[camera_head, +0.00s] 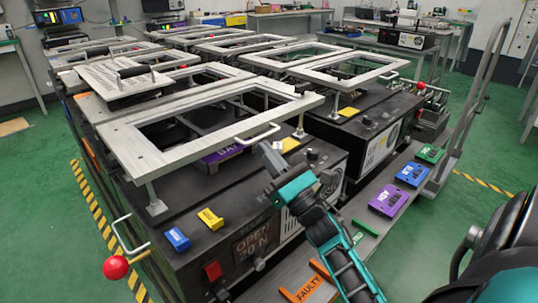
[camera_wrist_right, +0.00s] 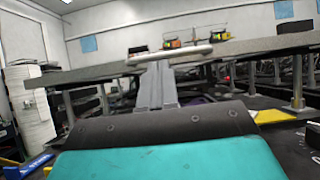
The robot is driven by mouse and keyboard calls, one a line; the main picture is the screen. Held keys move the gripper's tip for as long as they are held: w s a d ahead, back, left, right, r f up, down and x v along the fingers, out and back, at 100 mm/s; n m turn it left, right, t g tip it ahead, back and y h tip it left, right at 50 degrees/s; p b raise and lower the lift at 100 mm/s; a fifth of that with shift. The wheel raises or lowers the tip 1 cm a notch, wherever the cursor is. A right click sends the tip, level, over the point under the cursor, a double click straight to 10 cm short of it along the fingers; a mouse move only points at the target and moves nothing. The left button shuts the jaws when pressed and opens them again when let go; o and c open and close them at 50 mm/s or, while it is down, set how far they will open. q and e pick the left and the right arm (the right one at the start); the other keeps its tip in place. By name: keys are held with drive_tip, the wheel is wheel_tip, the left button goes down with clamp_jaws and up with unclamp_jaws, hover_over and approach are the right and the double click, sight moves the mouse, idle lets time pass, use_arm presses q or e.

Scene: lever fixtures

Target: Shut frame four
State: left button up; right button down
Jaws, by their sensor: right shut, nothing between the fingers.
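The nearest fixture is a black box with faint lettering that seems to read FOUR above a panel (camera_head: 251,242) reading OPEN 20 N. Its light metal rectangular frame (camera_head: 150,160) is raised above the box on posts. A bar handle (camera_head: 258,135) sticks out from the frame's near right edge, and it also crosses the wrist view (camera_wrist_right: 170,53). My right gripper (camera_head: 268,155) is shut and empty, just below and beside this handle. In the wrist view the fingers (camera_wrist_right: 157,85) rise to the bar; I cannot tell whether they touch it. My left gripper is not in view.
A red ball lever (camera_head: 115,267) sits at the box's left front. Blue (camera_head: 176,239) and yellow (camera_head: 210,218) blocks lie on the box top. Other fixtures with raised frames (camera_head: 345,68) stand close behind. A shelf at right holds a purple tag (camera_head: 388,200).

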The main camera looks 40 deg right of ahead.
use_arm(q)
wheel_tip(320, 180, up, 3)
drive_tip(key=p, duration=0.3)
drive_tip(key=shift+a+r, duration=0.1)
use_arm(e)
wheel_tip(320, 180, up, 2)
drive_tip(key=shift+r+g, duration=0.15)
drive_tip(key=shift+g, duration=0.25)
